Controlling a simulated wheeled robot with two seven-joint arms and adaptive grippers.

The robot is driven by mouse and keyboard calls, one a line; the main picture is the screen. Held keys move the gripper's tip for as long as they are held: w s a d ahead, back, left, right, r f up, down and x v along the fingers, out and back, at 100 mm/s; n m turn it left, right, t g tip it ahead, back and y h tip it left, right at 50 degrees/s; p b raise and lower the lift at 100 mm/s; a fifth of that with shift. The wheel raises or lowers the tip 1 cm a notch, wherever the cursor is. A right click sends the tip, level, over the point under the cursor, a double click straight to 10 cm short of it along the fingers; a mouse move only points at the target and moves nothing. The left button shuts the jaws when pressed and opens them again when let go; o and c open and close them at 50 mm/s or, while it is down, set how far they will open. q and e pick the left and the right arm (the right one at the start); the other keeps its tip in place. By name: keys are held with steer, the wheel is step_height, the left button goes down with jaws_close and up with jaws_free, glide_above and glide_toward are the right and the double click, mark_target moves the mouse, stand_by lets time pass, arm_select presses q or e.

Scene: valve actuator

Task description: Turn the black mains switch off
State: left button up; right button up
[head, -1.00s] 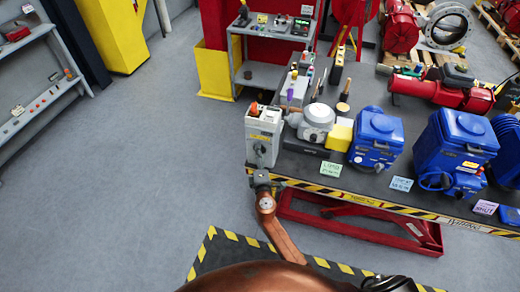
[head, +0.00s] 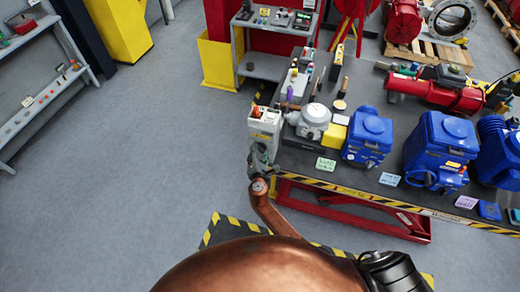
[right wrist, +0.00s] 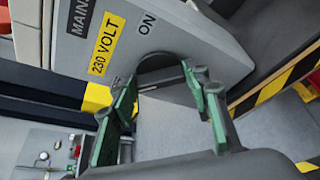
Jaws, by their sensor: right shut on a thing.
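The grey mains switch box (head: 265,122) stands at the left front corner of the table in the head view. In the right wrist view, its face (right wrist: 165,30) carries a yellow 230 VOLT label and the word ON. The black mains switch (right wrist: 160,64) shows as a dark rounded edge just below the word ON; the rest of it is hard to make out. My right gripper (right wrist: 165,98) has its green-padded fingers on both sides of the switch and is shut on it. It also shows against the box front in the head view (head: 262,157). My left gripper is out of view.
A grey-and-white device (head: 312,120) stands close to the right of the box. Blue valve actuators (head: 368,138) stand further right on the dark table (head: 325,185), which has a striped front edge. The floor (head: 130,180) left of the table is clear.

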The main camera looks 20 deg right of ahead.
steer(key=shift+f, duration=0.1)
stand_by(0.3)
steer(key=o, duration=1.2)
steer(key=shift+c, duration=0.2)
steer(key=v, duration=1.2)
